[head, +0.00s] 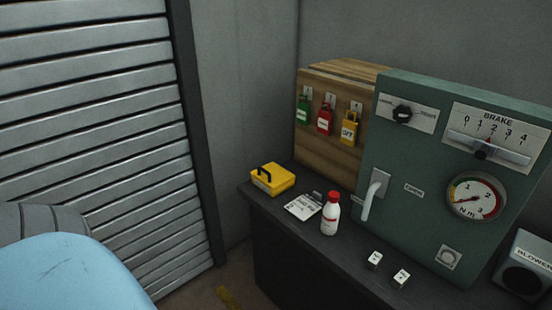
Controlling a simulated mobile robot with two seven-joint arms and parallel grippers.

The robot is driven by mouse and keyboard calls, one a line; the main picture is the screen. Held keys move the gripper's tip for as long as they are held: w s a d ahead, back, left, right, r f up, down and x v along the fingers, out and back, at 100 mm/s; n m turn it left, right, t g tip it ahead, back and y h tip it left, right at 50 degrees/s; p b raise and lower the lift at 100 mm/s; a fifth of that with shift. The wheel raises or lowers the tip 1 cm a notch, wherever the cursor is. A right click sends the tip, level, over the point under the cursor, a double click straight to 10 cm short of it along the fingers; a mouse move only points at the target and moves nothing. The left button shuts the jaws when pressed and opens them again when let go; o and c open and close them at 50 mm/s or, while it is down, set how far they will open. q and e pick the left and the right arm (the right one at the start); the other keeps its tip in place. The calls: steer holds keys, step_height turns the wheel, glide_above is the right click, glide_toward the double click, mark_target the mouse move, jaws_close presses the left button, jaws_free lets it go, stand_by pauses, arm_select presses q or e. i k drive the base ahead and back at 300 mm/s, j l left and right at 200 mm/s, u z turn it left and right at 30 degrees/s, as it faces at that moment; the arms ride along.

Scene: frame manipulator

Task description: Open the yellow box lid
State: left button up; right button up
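The yellow box (273,180) sits at the left end of the dark bench, near its back corner. Its lid looks shut, and a black handle (264,174) shows on its left side. Neither gripper is in the head view. Nothing touches the box.
The dark bench (286,228) also holds a white bottle with a red cap (330,214), a label card (303,206) and two small white-topped blocks (375,259). A wooden board with padlocks (325,144) and a green brake panel (420,195) stand behind. A slatted shutter (90,120) is left.

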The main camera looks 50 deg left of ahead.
mark_target(274, 176)
steer(key=u, duration=1.35)
